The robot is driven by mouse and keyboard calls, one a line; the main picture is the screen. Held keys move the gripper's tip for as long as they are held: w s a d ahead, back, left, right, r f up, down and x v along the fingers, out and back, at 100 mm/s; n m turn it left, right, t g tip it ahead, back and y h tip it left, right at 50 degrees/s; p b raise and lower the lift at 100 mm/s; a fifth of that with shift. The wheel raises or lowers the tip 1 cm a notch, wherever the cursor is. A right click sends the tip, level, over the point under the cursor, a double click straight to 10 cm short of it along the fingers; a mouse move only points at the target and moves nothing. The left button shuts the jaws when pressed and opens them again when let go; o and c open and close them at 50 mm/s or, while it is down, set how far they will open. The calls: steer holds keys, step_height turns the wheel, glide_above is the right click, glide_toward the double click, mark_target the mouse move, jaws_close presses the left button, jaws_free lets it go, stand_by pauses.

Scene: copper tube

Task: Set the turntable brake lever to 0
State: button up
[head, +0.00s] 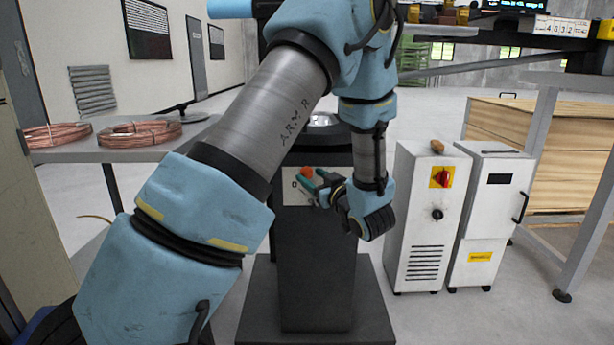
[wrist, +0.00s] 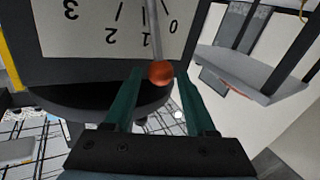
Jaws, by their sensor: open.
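The brake lever shows in the wrist view as a thin grey rod ending in an orange ball knob (wrist: 160,73). The rod lies close to the 1 mark of a pale scale plate (wrist: 100,30), which reads 3, 2, 1, 0 upside down; the 0 is just to its right. In the head view the orange knob (head: 307,173) sits at the plate on the dark turntable pedestal (head: 315,260). My gripper (head: 310,183) is at the plate, its green fingers open. In the wrist view the fingers of my gripper (wrist: 160,88) stand either side of the knob, with gaps visible.
My arm crosses the head view and hides part of the pedestal. Two white cabinets (head: 428,220) stand right of the pedestal. A table (head: 85,152) with copper coils (head: 140,132) is at left. Wooden crates (head: 510,125) are behind at right. Floor is clear between pedestal and cabinets.

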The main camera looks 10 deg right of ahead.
steer(key=shift+x, duration=1.75)
jaws_close()
